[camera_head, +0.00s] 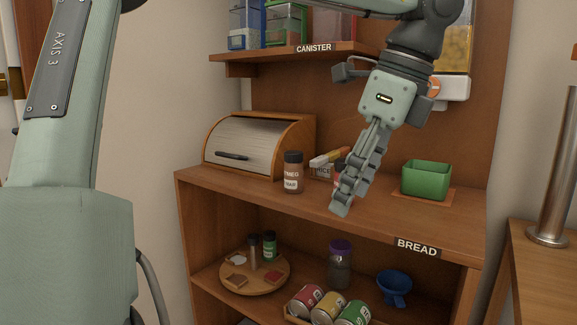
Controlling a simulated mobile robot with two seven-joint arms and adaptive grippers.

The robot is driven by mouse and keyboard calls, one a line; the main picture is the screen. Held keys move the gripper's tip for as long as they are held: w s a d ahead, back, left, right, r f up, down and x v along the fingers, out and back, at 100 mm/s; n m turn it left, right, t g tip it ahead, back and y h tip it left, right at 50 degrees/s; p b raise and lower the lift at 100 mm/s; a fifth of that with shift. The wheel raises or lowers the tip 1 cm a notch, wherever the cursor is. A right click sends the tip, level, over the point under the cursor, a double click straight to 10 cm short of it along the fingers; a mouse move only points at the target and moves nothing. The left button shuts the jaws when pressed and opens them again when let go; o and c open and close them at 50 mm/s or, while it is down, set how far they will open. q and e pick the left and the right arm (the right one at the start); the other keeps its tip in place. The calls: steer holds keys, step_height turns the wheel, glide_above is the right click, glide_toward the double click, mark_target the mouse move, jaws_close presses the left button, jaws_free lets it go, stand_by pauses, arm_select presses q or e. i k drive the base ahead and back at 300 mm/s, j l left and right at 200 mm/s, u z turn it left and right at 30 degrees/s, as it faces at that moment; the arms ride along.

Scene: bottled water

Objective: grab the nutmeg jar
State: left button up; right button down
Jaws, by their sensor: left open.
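The nutmeg jar (293,173), brown with a dark lid and a white label, stands upright on the top of the wooden cabinet, in front of the bread box. My left gripper (343,205) reaches down from the upper right, to the right of the jar in the picture and apart from it. Its fingers are open, seen nearly edge-on so that they overlap, with nothing visible between them. They partly hide a second dark-lidded jar and a small box behind them. My right gripper is out of view.
A roll-top bread box (248,147) stands behind and left of the jar. A green bin (427,179) sits to the right on the cabinet top (385,218). A canister shelf (290,55) hangs above. The lower shelf holds a round tray (232,287), cans and a blue funnel (394,287).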

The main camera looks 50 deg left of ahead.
mark_target(293, 159)
steer(key=i+j, duration=0.15)
steer(key=j, duration=0.25)
steer(key=i+j, duration=0.1)
steer(key=j, duration=0.3)
steer(key=i+j, duration=0.15)
steer(key=j, duration=0.25)
